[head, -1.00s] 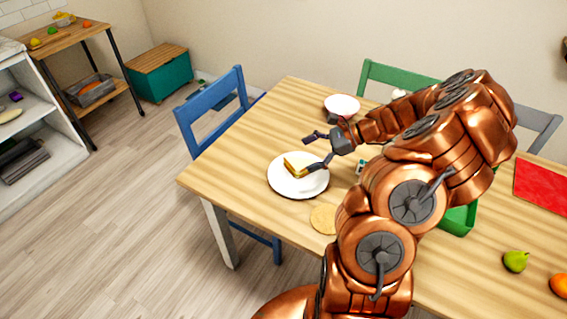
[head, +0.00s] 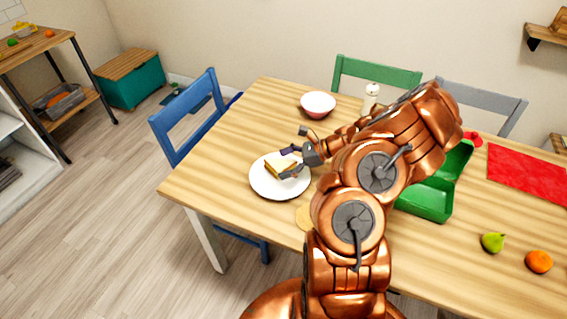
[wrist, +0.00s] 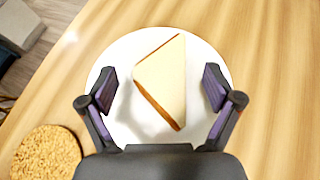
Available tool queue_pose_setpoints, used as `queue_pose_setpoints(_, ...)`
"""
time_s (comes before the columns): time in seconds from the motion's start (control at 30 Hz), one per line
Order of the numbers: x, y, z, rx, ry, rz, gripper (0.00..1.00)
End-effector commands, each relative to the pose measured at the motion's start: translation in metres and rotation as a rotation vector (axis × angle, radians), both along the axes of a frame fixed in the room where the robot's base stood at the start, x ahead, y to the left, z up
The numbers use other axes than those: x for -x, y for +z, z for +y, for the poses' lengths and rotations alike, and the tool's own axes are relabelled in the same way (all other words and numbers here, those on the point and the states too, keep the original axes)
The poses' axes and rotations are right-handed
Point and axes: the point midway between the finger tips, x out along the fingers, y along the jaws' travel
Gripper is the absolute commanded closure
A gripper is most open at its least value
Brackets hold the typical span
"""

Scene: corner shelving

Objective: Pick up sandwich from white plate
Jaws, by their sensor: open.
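The sandwich (head: 279,168) is a triangular half with pale bread and a brown crust. It lies on the white plate (head: 268,188) near the left end of the table. In the wrist view the sandwich (wrist: 163,82) sits between my two fingers, with a gap on each side. The white plate (wrist: 120,57) shows around it. My gripper (head: 289,161) is at the plate, just over the sandwich's right side. In the wrist view my gripper (wrist: 158,88) is open and empty. My arm hides part of the table to the right.
A round cork mat (wrist: 46,155) lies beside the plate, partly behind my arm in the head view. A pink-white bowl (head: 318,103) and a shaker (head: 371,96) stand farther back. An open green box (head: 432,205), a pear (head: 493,242) and an orange (head: 539,261) are to the right.

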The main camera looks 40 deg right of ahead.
Motion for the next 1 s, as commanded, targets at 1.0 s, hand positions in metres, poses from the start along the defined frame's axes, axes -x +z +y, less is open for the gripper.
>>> queue_pose_setpoints(1.0,-0.0097,-0.0089,0.011,0.002,-0.005,-0.001,0.48)
